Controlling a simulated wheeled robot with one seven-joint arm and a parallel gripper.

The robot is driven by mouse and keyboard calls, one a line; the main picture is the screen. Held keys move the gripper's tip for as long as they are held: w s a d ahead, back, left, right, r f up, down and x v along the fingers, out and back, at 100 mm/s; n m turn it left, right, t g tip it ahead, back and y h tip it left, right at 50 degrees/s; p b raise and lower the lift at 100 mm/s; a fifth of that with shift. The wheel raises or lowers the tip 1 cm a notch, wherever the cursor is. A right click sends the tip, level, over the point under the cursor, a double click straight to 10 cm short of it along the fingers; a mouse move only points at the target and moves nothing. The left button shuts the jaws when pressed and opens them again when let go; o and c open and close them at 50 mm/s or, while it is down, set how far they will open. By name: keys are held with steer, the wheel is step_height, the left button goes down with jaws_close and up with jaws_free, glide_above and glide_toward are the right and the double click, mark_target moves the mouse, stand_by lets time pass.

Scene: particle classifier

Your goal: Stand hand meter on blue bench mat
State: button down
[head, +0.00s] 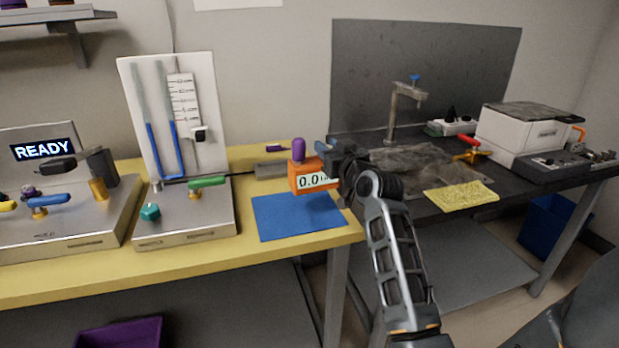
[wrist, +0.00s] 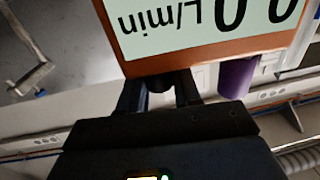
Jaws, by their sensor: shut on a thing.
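The hand meter (head: 306,178) is an orange box with a purple knob on top and a display showing 0.0. My gripper (head: 338,168) is shut on it from the right side and holds it over the back right part of the blue bench mat (head: 290,217). The meter looks roughly upright; whether its base touches the mat I cannot tell. In the wrist view the meter (wrist: 205,50) fills the top, its L/min display upside down, with my gripper (wrist: 160,92) at its edge. The mat lies flat and bare on the yellow bench.
A manometer stand (head: 180,130) with a green-handled valve is left of the mat. A grey cylinder (head: 271,171) lies behind the mat. A dark sink bench (head: 450,180) with a tap and a yellow cloth (head: 461,196) is on the right. The yellow bench's front edge is close to the mat.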

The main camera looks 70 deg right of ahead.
mark_target(310, 159)
steer(key=w, duration=0.1)
steer(key=w+a+f, duration=0.2)
steer(key=shift+w+a+f, duration=0.2)
steer(key=shift+w+f, duration=0.05)
steer(key=shift+w, duration=0.15)
steer(key=shift+f, duration=2.05)
steer(key=shift+f, duration=0.15)
steer(key=c, duration=0.8)
jaws_free()
